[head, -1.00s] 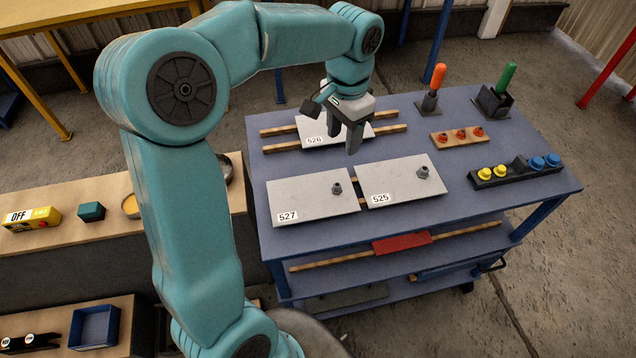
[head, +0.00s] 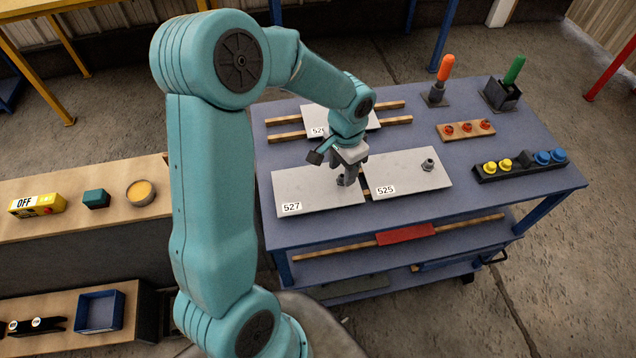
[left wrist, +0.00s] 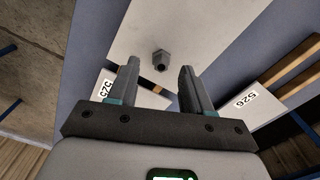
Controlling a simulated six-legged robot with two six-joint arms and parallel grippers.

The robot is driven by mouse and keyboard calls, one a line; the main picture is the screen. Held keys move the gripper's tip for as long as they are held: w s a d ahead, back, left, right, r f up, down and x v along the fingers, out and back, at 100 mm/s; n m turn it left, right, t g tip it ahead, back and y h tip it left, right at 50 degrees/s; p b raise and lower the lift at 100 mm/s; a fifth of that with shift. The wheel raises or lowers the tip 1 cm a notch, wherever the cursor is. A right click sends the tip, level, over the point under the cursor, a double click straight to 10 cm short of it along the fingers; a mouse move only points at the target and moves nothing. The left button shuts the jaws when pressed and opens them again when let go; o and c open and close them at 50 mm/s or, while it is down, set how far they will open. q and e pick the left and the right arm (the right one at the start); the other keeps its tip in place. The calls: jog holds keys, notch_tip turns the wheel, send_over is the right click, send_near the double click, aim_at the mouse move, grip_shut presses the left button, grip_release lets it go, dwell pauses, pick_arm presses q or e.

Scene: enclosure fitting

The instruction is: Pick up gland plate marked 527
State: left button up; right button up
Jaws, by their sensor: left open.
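The gland plate marked 527 (head: 305,190) is a flat grey plate lying on the blue table, its label at the near left corner. My left gripper (head: 349,177) is open above its right part and hides most of its knob in the head view. In the left wrist view, the plate (left wrist: 205,25) and its dark hexagonal knob (left wrist: 162,61) show, with the knob between and beyond the open fingertips (left wrist: 160,70). I cannot tell whether the fingers reach down around the knob. My right gripper is not in view.
Plate 525 (head: 408,172) lies close on the right. Plate 526 (head: 366,120) lies behind on wooden strips, partly hidden by my arm. A block with yellow and blue knobs (head: 520,168), a strip of red parts (head: 466,130) and two upright handles stand farther right.

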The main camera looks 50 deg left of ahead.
pick_arm(q)
notch_tip(320, 180, down, 3)
jog(key=shift+w+a+r, duration=0.1)
jog(key=shift+w+a, duration=0.05)
jog(key=shift+r, duration=0.1)
grip_shut()
